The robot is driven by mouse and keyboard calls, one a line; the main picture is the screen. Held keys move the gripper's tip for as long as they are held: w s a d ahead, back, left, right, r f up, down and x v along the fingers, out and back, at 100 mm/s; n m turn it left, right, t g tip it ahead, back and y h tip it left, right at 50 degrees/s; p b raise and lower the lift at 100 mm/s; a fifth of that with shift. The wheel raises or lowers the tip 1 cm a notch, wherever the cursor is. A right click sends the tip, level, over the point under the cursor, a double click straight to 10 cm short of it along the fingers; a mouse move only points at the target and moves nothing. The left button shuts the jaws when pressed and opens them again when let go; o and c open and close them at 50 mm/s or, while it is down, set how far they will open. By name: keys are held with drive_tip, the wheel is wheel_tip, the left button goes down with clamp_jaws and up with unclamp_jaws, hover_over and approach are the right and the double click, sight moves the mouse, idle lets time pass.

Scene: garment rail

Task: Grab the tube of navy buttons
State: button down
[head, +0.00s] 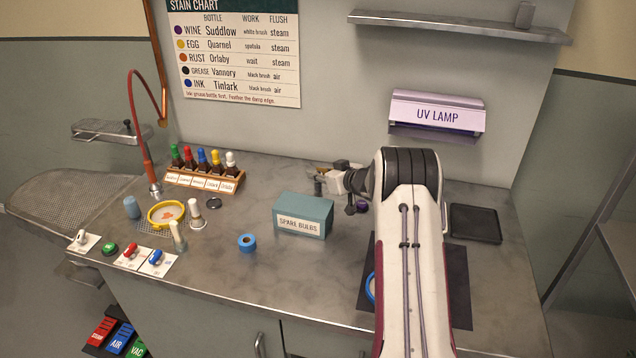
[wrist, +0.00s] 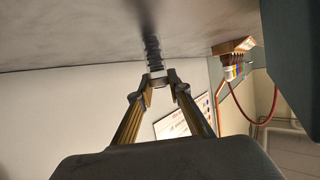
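A slim dark tube (head: 318,187) stands at the back of the counter, just left of my arm and behind the spare bulbs box. It looks like the tube of navy buttons, but no label is readable. In the wrist view the tube (wrist: 153,52) shows a dark ribbed stack with a pale grey end toward me. My gripper (wrist: 159,80) has its fingers drawn in, with the tips on either side of that pale end, seemingly in contact. In the head view my gripper (head: 323,174) is at the tube's top. The tube looks upright; its base is at or near the counter.
The teal spare bulbs box (head: 303,216) stands close in front of the tube. A purple item (head: 361,207) is partly hidden by my arm.

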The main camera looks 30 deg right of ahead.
drive_tip(key=shift+r, duration=0.15)
wheel_tip(320, 180, up, 10)
drive_tip(key=shift+f, duration=0.15)
idle(0.7)
idle(0.5)
